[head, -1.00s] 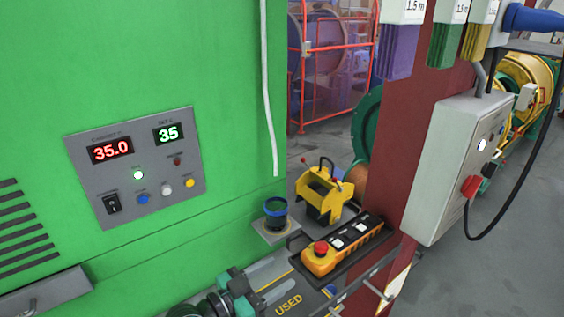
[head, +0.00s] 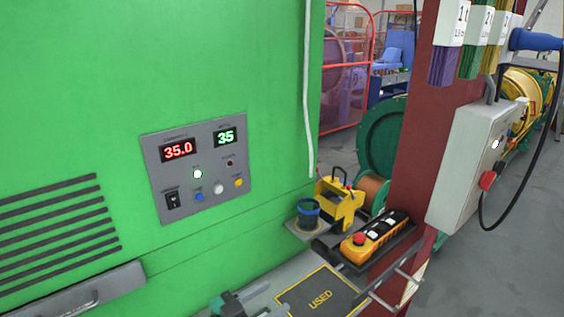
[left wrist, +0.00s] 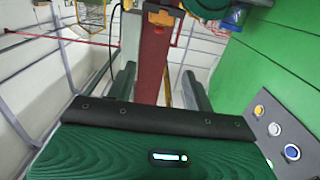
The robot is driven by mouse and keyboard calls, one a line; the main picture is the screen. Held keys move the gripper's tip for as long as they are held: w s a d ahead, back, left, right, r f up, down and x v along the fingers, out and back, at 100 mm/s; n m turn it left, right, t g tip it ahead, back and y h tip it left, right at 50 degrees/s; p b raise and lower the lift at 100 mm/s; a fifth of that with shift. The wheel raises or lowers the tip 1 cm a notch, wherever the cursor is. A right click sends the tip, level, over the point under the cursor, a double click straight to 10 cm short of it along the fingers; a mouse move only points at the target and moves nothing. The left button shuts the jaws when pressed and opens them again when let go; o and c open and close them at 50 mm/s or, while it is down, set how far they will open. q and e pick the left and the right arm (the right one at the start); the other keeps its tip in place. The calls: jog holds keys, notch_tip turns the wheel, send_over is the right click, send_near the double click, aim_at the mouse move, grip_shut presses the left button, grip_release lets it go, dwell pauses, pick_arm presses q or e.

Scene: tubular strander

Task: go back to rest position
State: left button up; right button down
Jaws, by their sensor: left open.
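My left gripper (head: 238,300) shows only in part at the bottom edge of the head view, beside the green cabinet (head: 120,60). In the left wrist view its two fingers (left wrist: 160,82) stand apart, with nothing between them but the background red column. It is open and empty. My right gripper is in neither view. The cabinet's control panel (head: 218,200) reads 35.0 in red and 35 in green. Its buttons also show at the right of the left wrist view.
A dark mat marked USED (head: 320,298) lies below the panel. A blue-rimmed dark cup (head: 308,212), a yellow tool (head: 342,205) and an orange control box (head: 372,238) sit right of it. A red column (head: 418,120) carries a grey switch box (head: 470,165). Grey floor is free at far right.

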pick_arm(q)
jog(key=s+a+f+n+g+y, duration=0.4)
jog(key=s+a+f+y, duration=0.3)
jog(key=s+a+f, duration=0.3)
jog(key=s+a+f+n+g+y, duration=0.3)
jog(key=s+a+f+n+y, duration=0.2)
jog(key=s+a+f+y, duration=0.45)
notch_tip(320, 180, down, 30)
jog(key=s+r+g+h, duration=0.1)
jog(key=s+g+h, duration=0.1)
jog(key=s+h, duration=0.1)
jog(key=s+a+f+m, duration=0.1)
jog(key=s+a+f, duration=0.2)
jog(key=s+f, duration=1.5)
notch_tip(320, 180, down, 2)
jog(key=shift+s+g, duration=0.35)
jog(key=shift+g, duration=0.05)
dwell(0.6)
